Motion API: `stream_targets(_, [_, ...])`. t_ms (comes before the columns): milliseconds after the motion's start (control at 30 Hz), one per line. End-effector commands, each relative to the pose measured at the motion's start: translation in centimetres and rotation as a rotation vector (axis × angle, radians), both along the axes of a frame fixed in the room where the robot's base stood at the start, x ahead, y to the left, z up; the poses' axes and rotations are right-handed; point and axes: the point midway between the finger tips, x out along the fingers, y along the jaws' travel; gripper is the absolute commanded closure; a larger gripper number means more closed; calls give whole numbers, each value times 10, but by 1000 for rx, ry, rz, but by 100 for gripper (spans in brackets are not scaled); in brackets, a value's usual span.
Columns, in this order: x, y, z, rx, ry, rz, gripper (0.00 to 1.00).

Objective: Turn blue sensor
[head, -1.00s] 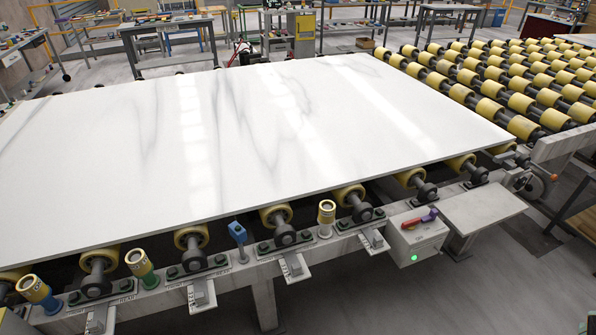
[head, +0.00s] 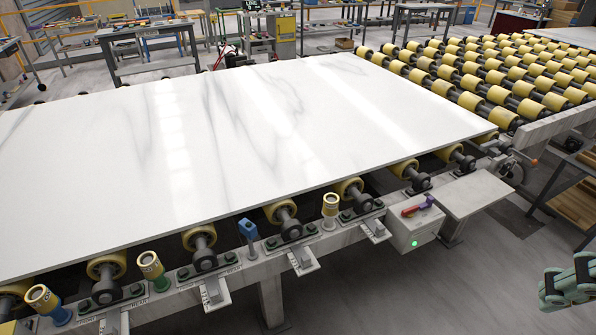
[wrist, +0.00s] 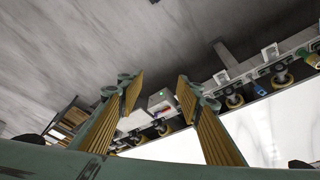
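The blue sensor (head: 248,230) is a small blue block on a short stem, mounted upright on the front rail of the roller frame between two rollers. A small blue shape that looks like it shows in the wrist view (wrist: 260,89), right of my fingers. My gripper (wrist: 160,92) is open, its two ridged fingers apart with nothing held between them. In the head view my gripper (head: 570,283) shows at the right edge, partly cut off, well to the right of the blue sensor and apart from it.
A large white slab (head: 230,140) lies on yellow rollers behind the rail. A grey control box (head: 412,231) with a green light and a red-purple handle (head: 417,206) hangs at right. Floor in front is clear.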

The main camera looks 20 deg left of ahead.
Motion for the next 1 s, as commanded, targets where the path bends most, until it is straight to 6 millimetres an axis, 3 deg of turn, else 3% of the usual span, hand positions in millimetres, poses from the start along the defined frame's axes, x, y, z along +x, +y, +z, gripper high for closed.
stream_targets(267, [31, 8, 11, -13, 9, 54, 67])
stream_targets(1000, [160, 58, 31, -66, 44, 280, 67])
